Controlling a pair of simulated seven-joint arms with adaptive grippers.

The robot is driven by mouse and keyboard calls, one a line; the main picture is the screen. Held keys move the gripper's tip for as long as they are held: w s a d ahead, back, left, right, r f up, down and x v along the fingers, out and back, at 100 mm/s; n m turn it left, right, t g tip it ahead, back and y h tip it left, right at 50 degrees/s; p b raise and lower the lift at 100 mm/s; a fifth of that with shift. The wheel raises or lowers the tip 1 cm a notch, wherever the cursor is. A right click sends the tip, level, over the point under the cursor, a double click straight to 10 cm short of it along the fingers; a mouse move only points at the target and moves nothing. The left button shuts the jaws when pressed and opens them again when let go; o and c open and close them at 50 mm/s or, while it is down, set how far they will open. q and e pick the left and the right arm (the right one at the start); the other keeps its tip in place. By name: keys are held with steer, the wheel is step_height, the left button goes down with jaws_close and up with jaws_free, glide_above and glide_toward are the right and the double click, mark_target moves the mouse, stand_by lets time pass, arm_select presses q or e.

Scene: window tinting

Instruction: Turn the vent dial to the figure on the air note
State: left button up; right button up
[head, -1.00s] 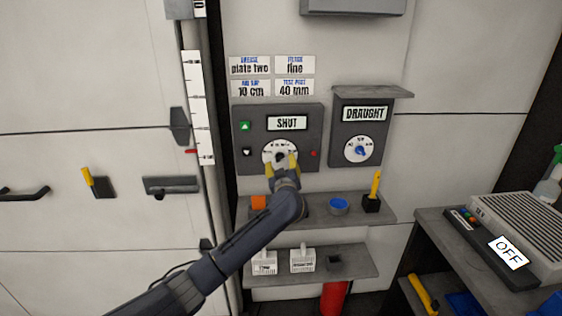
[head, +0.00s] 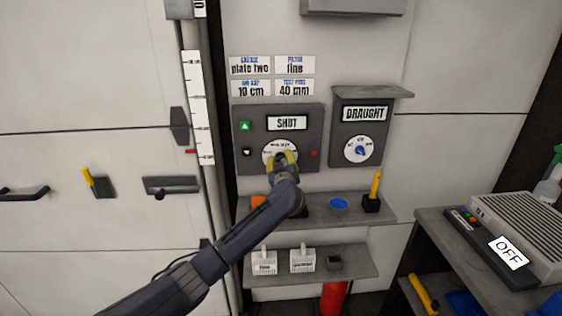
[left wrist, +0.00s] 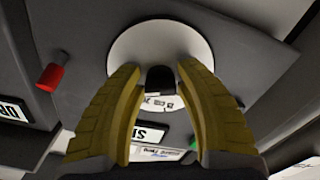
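The vent dial is a white disc (head: 272,147) with a dark knob, low on a grey panel (head: 249,112) whose display reads SHUT. My left gripper (head: 287,157) is at the dial and covers part of it. In the left wrist view, the disc (left wrist: 160,42) and dark knob (left wrist: 161,80) show, with my yellow fingers either side of the knob. A narrow gap shows beside the left finger; contact on the right is unclear. The figures on the disc are too small to read surely. The air note (head: 251,88) reads 10 cm. My right gripper is not in view.
A DRAUGHT box with a blue-pointered dial (head: 361,149) hangs to the right. A shelf (head: 325,215) below holds a blue dish (head: 338,203) and a yellow-handled tool (head: 375,187). A red button (left wrist: 50,77) sits near the dial in the left wrist view.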

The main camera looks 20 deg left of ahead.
arm_select(q)
jaws_close()
